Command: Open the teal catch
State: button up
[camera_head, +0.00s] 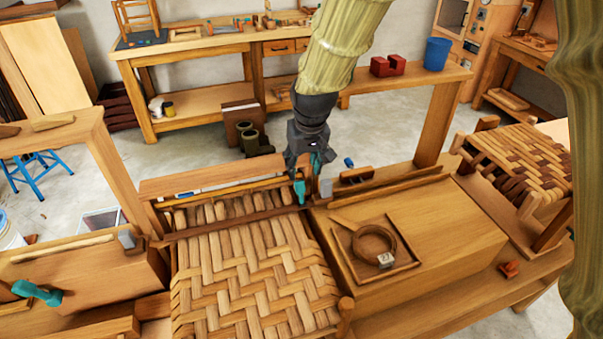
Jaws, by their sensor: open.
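A teal piece shaped like a small lever (38,293), which looks like the teal catch, lies at the lower left on the wooden bench, left of the woven seat. Whether it is open or shut cannot be told. My gripper (306,178) hangs over the far right corner of the woven bark seat (245,270), well away from that lever. Its jaws are open, with teal-coloured parts at the tips, and nothing shows between them. A thin dark strip (225,225) crosses the seat's far part, below the gripper.
A grey block (326,187) stands right beside my gripper; another (127,238) is at the strip's left end. A wooden box top with a shallow tray (345,262) holding a coiled strip (373,243) lies right. A wooden post (437,120) rises behind.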

jog(key=shift+v, duration=2.3)
